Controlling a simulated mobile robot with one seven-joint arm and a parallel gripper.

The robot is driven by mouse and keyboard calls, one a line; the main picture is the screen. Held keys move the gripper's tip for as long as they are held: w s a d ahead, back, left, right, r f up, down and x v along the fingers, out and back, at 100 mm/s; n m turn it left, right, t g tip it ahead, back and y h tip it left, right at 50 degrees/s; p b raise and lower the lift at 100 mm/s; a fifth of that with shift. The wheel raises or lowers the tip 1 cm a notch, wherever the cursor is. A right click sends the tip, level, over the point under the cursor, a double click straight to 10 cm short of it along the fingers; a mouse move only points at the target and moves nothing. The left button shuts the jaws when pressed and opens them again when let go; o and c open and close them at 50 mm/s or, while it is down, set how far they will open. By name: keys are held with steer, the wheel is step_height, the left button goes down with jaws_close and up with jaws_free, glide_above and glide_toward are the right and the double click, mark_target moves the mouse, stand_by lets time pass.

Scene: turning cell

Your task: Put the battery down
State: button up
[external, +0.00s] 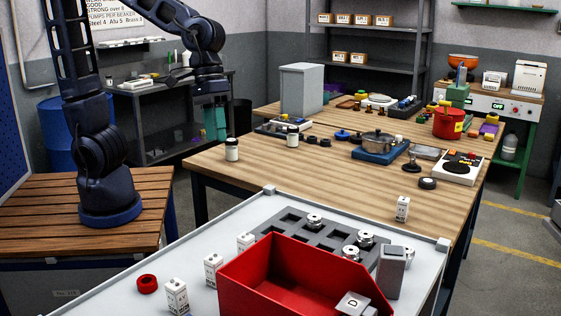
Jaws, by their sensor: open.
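My gripper (214,136) hangs from the arm at the upper left of the external view, pointing down. Its teal fingers are open, in front of the dark shelf unit and left of the wooden table's edge. I see nothing held between them, but they are small here. I cannot make out for sure which thing is the battery. Small white labelled blocks stand upright on the near light tabletop, one at the front left (176,297), one behind it (213,270) and one farther back (246,243). A similar white block (402,209) stands on the wooden table's near right part.
A red bin (288,289) and a grey socketed tray (290,222) with metal parts stand on the near tabletop. The wooden table (300,168) holds a jar (232,149), a grey box (302,90) and a pot (376,142). Its middle front is clear.

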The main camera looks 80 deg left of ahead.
steer(key=s+a+r+m+t+y, duration=0.1)
steer(key=s+a, duration=0.4)
steer(key=a, duration=0.7)
steer(key=s+a+r+m+t+y, duration=0.1)
steer(key=s+a, duration=0.5)
steer(key=a, duration=0.7)
step_height(320, 180, up, 3)
steer(key=m+t, duration=0.1)
steer(key=m, duration=0.1)
steer(key=shift+m+t+y, duration=0.3)
steer(key=shift+t, duration=0.1)
